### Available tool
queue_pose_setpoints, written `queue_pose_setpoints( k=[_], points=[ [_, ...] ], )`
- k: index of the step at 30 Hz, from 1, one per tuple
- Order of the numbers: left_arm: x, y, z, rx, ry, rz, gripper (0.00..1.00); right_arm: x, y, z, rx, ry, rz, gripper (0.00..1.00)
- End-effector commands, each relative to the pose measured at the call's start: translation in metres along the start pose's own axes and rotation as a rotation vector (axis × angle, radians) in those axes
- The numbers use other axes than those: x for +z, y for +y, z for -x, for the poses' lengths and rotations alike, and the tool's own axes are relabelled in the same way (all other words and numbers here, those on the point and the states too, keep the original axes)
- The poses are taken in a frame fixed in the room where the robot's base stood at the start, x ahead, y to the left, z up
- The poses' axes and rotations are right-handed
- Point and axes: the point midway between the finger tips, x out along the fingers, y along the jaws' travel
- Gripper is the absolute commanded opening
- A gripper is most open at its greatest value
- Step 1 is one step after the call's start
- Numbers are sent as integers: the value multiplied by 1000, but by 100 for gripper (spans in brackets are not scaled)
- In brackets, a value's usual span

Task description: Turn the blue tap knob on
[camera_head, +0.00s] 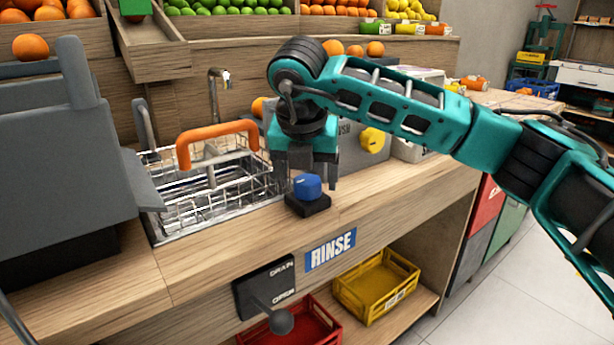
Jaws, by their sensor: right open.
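The blue tap knob (307,186) sits on a small black base (308,205) at the front edge of the wooden counter, above the RINSE label (331,250). My right gripper (306,182) points down over the counter, just behind and around the knob's position in the picture. Its fingers are open, one to each side of the knob; contact cannot be told. The metal tap (214,90) stands behind the sink (205,215) at the left. My left gripper is not in view.
A wire basket (250,187) with an orange handle (218,140) sits in the sink. A black drain lever (280,320) projects below the counter. Red and yellow crates (377,287) sit underneath.

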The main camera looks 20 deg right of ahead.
Motion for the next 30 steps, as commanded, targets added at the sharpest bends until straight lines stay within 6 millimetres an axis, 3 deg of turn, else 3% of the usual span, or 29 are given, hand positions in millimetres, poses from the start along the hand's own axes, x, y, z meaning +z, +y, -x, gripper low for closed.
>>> queue_pose_setpoints(
  k=[7, 24, 30],
  points=[
    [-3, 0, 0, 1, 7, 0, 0, 0, 0, -1, 0, 0, -1, 77],
    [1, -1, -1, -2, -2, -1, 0, 0, 0, 0, 0, 0, -1, 22],
    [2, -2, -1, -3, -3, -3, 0, 0, 0, 0, 4, 0, 8, 21]
  ],
)
